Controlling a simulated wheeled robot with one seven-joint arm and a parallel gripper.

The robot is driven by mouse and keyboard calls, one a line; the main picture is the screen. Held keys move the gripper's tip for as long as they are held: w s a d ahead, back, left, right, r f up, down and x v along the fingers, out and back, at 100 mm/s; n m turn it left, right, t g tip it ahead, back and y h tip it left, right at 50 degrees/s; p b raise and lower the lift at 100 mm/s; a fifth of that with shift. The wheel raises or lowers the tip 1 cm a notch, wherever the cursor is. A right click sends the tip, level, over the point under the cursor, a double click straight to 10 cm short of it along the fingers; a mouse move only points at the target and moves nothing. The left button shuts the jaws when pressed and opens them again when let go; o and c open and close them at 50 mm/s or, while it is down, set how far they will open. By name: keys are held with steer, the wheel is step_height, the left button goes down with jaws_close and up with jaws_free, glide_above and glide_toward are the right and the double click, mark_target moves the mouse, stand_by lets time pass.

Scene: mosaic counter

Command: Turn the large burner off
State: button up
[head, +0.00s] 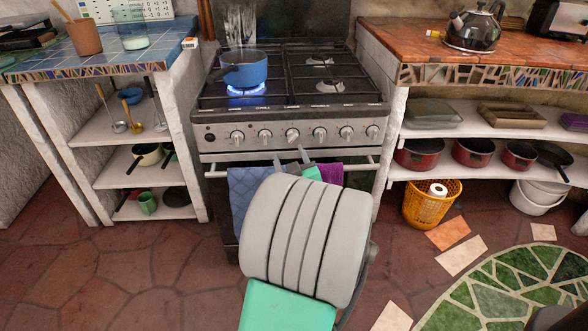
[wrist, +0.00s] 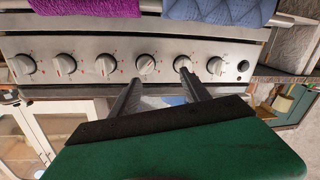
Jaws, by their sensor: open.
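The stove (head: 300,90) stands in the middle of the head view. A blue flame (head: 246,90) burns under a blue pot (head: 244,69) on its front left burner. A row of knobs runs along the stove's front panel (head: 222,142). My gripper (head: 290,154) is open and empty, just in front of and slightly below the third knob from the left (head: 292,135). The wrist view shows the panel upside down. There the same knob (wrist: 146,64) lies between the lines of my two fingers, with the second knob (wrist: 182,63) near one fingertip. I cannot tell whether either knob is touched.
The oven handle (head: 350,164) runs below the knobs, with a blue towel (head: 247,190) and a purple towel (head: 329,175) hanging on it. A tiled counter (head: 90,55) stands left. A counter with a kettle (head: 473,27) stands right. An orange basket (head: 432,207) sits on the floor.

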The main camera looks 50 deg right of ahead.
mark_target(294, 139)
steer(key=shift+m+h, duration=0.3)
steer(key=shift+h, duration=0.3)
steer(key=w+d, duration=0.1)
steer(key=d, duration=0.1)
steer(key=w+d, duration=0.1)
steer(key=d, duration=0.1)
steer(key=w+d, duration=0.1)
steer(key=d, duration=0.2)
steer(key=shift+w+p, duration=0.35)
jaws_close()
